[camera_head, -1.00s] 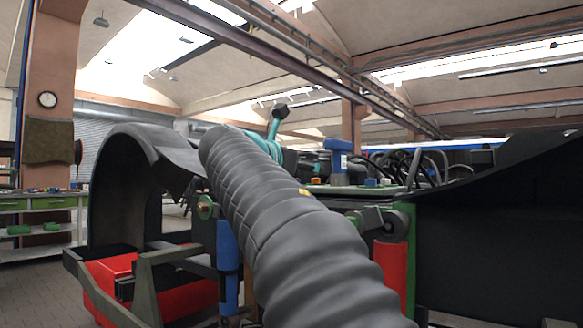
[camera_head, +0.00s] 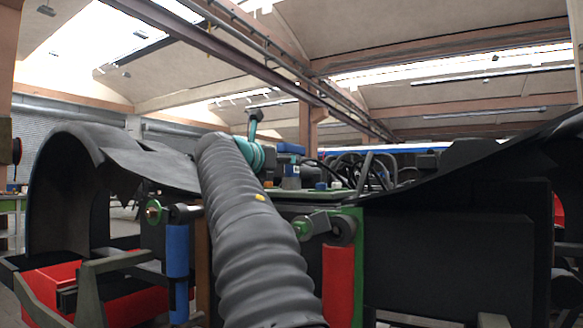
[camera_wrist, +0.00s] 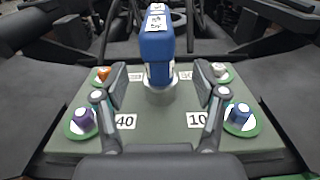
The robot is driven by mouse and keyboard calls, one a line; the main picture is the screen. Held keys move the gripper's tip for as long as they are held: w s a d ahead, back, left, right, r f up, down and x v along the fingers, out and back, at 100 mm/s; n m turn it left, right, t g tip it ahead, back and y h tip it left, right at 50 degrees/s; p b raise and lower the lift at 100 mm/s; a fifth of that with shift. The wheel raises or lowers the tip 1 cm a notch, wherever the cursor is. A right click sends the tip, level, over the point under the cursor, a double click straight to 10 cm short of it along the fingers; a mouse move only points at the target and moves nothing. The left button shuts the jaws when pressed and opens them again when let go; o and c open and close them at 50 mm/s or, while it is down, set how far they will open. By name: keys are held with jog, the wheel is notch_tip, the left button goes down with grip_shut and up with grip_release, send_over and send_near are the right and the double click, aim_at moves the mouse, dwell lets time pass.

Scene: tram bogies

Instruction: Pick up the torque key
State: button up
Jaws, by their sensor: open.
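The torque key looks to be the blue upright tool (camera_wrist: 157,50) with a pale round foot on the grey-green board (camera_wrist: 158,138). In the wrist view it stands between and beyond the two fingers of my gripper (camera_wrist: 159,82). The fingers are spread wide and I see no contact with the tool. In the head view the blue tool (camera_head: 291,170) stands just right of my teal wrist. My grey sleeved arm hides part of the scene there, and my fingers cannot be made out.
Orange (camera_wrist: 103,73), white (camera_wrist: 219,69), purple (camera_wrist: 83,117) and blue (camera_wrist: 239,114) caps sit on green discs near the board's corners, with number labels between. Dark cables (camera_head: 345,170) lie behind the tool. A black curved cover (camera_head: 480,165) rises to the right.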

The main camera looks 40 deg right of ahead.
aim_at(288, 179)
jog(key=shift+x, duration=1.95)
jog(key=shift+f, duration=0.1)
jog(key=c, duration=1.3)
grip_shut()
